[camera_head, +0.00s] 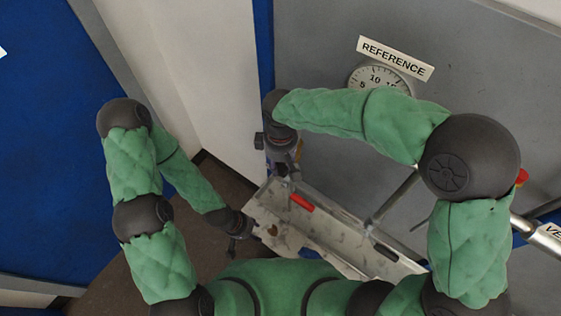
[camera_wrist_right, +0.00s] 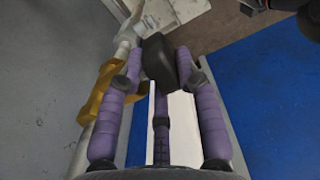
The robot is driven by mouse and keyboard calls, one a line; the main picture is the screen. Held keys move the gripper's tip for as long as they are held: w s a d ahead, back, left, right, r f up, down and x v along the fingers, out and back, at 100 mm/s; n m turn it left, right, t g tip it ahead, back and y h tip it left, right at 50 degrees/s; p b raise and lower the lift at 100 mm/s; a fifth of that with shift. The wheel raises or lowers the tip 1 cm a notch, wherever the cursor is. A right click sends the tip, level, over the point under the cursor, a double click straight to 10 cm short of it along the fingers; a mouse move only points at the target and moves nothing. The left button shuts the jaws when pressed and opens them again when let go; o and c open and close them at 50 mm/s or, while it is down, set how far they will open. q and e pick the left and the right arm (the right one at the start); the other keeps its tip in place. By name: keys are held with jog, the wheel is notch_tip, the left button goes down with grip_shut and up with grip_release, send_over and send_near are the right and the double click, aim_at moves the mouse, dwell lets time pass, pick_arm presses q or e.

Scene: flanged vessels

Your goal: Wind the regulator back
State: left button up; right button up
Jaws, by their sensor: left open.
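My right gripper (camera_head: 285,155) hangs at the wall's edge in the head view, partly hidden by its own wrist. In the right wrist view its purple fingers (camera_wrist_right: 160,62) close in on both sides of a black knob (camera_wrist_right: 157,58), which I take as the regulator's handle. A yellow-brown bracket (camera_wrist_right: 100,92) on a pale pipe is to its left. The regulator's body is mostly hidden. A round dial gauge (camera_head: 380,77) sits under a REFERENCE label (camera_head: 395,58), partly covered by my right forearm. My left gripper (camera_head: 238,232) is open and empty, left of a metal tray.
The metal tray (camera_head: 345,250) lies below my right arm, with a red piece (camera_head: 302,203) in it. Grey pipes (camera_head: 398,195) rise behind it. A labelled pipe (camera_head: 548,238) is at the right edge.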

jog(key=shift+c, duration=0.4)
jog(key=shift+a+r+g+h+p, duration=0.15)
jog(key=shift+g+h+p, duration=0.2)
jog(key=shift+p, duration=0.5)
jog(key=g+h+p, duration=0.1)
jog(key=p, duration=0.1)
jog(key=shift+w+a+h+p, duration=0.1)
jog(key=shift+w+h+p, duration=0.05)
jog(key=shift+h+p, duration=0.15)
jog(key=shift+w+a+g+h+p, duration=0.15)
jog(key=shift+g+h+p, duration=0.4)
jog(key=shift+h+p, duration=0.3)
jog(key=shift+w+a+f+g+h+p, duration=0.1)
jog(key=shift+f+g+h+p, duration=0.2)
jog(key=shift+g+h+p, duration=0.4)
jog(key=o, duration=1.2)
jog(key=shift+c, duration=0.2)
